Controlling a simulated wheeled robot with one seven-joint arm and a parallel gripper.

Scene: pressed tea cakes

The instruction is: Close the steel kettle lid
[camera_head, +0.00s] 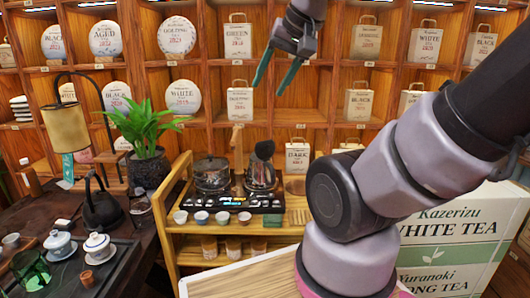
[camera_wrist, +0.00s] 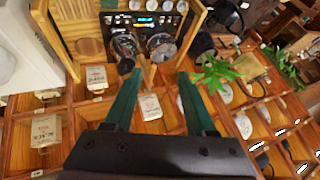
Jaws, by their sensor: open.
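The steel kettle (camera_head: 260,174) stands on the right of the black tea station on the wooden cart. A dark round lid (camera_head: 264,149) stands tilted up at its top, so the kettle looks open. The kettle also shows in the wrist view (camera_wrist: 127,46), with the dark lid (camera_wrist: 125,66) at its edge. My gripper (camera_head: 270,88) is open and empty, above the kettle in the head view, with its green fingers pointing down. In the wrist view its fingers (camera_wrist: 160,75) are spread apart, with nothing between them touching. The lid's hinge is too small to make out.
A second kettle (camera_head: 212,174) stands left of the steel one. Several small cups line the station's front (camera_head: 230,206). A potted plant (camera_head: 146,140) and dark tea table (camera_head: 60,220) are at left, a white tea box (camera_head: 455,235) at right. Shelves of tea cakes stand behind.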

